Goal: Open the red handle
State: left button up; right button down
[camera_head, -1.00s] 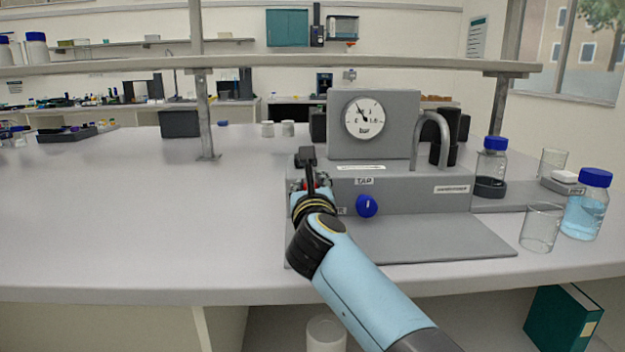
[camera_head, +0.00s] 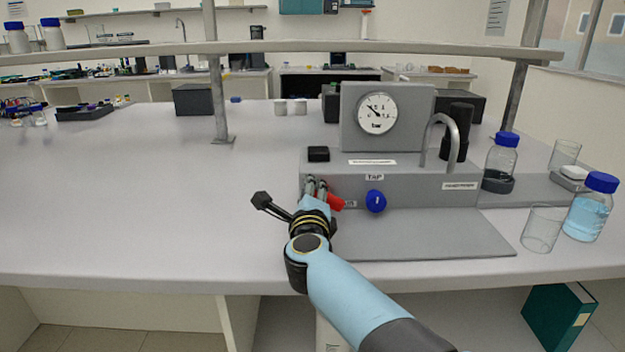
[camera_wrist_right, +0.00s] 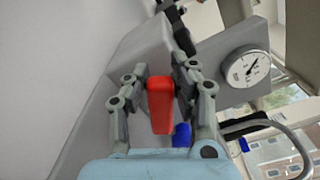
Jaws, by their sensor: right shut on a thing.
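The red handle (camera_head: 335,201) is on the front of the grey rig (camera_head: 420,190), left of the blue knob (camera_head: 376,201) and below the TAP label. In the head view it sticks out to the right of my right gripper (camera_head: 317,186), whose fingers partly hide it. In the right wrist view the red handle (camera_wrist_right: 160,105) lies between the two fingers of my right gripper (camera_wrist_right: 160,92), which is shut on it. How the handle joins the rig is hidden. My left gripper is in neither view.
A pressure gauge (camera_head: 377,113) tops the rig, with a bent metal pipe (camera_head: 437,130) beside it. A blue-capped bottle (camera_head: 588,208) and a glass beaker (camera_head: 543,228) stand at the right. The bench (camera_head: 130,210) left of the rig is clear.

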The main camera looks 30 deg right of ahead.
jog(key=shift+w+a+f+n+p, duration=0.15)
jog(key=shift+f+n+p, duration=0.3)
jog(key=shift+n, duration=0.65)
jog(key=shift+s+a+f+n+p, duration=0.1)
jog(key=shift+f+n+p, duration=0.3)
jog(key=shift+n, duration=0.7)
jog(key=c, duration=1)
grip_release()
jog(key=shift+c, duration=0.2)
jog(key=v, duration=0.7)
jog(key=shift+a, duration=0.2)
